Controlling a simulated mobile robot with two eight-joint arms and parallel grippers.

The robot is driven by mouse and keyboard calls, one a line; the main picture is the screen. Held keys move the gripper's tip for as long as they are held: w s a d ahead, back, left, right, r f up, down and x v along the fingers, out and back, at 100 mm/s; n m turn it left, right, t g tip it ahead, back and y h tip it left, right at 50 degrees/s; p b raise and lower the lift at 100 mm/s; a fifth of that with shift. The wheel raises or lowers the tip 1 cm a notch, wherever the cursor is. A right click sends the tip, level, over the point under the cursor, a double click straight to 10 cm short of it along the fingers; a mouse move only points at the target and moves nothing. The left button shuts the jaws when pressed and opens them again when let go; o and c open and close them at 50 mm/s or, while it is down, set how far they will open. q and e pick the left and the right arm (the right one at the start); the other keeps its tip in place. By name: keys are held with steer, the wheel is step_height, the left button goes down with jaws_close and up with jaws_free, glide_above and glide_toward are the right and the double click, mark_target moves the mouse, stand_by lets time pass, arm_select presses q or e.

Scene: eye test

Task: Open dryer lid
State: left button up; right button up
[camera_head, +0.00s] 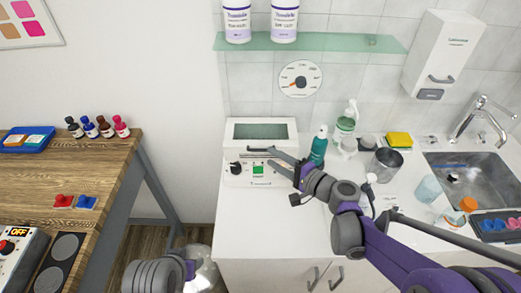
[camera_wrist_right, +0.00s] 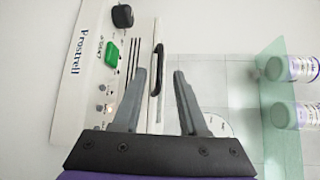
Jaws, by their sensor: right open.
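The dryer (camera_head: 236,172) is a white box on the counter at the wall. Its lid (camera_head: 234,131) has a dark window and looks shut. The dryer front, with a green button and black knob, also shows sideways in the right wrist view (camera_wrist_right: 88,70). My right gripper (camera_head: 268,157) is open and empty at the dryer's front. In the right wrist view its fingertips (camera_wrist_right: 160,72) lie either side of the black lid handle (camera_wrist_right: 158,60); whether they touch it I cannot tell. Part of my left arm shows at the bottom, but its gripper is not in view.
A green bottle (camera_head: 319,147) stands close right of the dryer. A metal beaker (camera_head: 385,165) and the sink (camera_head: 480,178) are farther right. A glass shelf (camera_head: 330,42) with white bottles hangs above. The counter left of my right arm is clear.

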mark_target(260, 150)
steer(key=x, duration=0.6)
steer(key=shift+w+a+f, duration=0.1)
steer(key=shift+w, duration=0.1)
steer(key=shift+c, duration=0.3)
jaws_close()
stand_by(0.9)
